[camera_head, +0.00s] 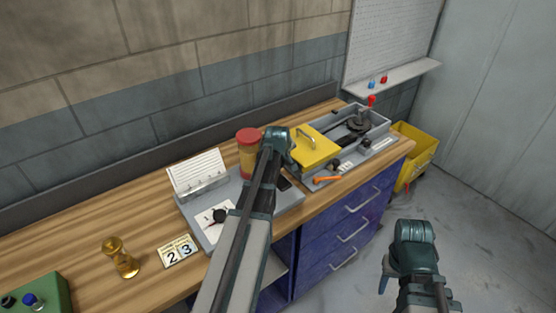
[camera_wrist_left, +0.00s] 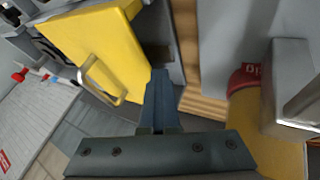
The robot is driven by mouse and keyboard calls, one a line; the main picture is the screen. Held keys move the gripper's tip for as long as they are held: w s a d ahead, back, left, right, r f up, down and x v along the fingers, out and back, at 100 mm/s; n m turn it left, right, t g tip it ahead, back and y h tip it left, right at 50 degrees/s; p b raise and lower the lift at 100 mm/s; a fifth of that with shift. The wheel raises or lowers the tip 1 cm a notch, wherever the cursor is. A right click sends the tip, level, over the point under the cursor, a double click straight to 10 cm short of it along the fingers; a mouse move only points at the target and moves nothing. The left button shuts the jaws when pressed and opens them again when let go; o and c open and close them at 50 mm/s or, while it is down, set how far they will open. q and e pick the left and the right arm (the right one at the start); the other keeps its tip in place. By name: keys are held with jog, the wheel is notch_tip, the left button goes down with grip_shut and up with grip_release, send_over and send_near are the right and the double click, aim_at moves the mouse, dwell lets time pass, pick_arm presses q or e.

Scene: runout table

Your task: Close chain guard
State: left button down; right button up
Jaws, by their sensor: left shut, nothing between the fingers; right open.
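The yellow chain guard (camera_head: 313,149) is a flat panel with a metal handle, at the left part of a grey machine housing (camera_head: 378,133). The mechanism right of the panel is uncovered. In the left wrist view the guard (camera_wrist_left: 110,48) fills the upper left, its handle facing the camera side. My left gripper (camera_head: 284,148) is shut and empty beside the guard's left edge. Its fingertips (camera_wrist_left: 160,76) look close to the panel's edge; I cannot tell if they touch. My right gripper (camera_head: 413,234) is open and empty, low at the right, away from the table.
An orange-handled tool (camera_head: 327,180) lies before the machine. A yellow bin (camera_head: 418,146) stands beyond the table's right end.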

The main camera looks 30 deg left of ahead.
aim_at(321, 140)
pick_arm(q)
jog(key=w+d, duration=0.2)
jog(key=w, duration=0.3)
jog(key=w+d, duration=0.2)
jog(key=w, duration=0.3)
jog(key=w+d, duration=0.2)
jog(key=w, duration=0.3)
jog(key=shift+w+d, duration=0.1)
jog(key=shift+w, duration=0.15)
jog(key=shift+w+d+r, duration=0.1)
jog(key=shift+r, duration=0.1)
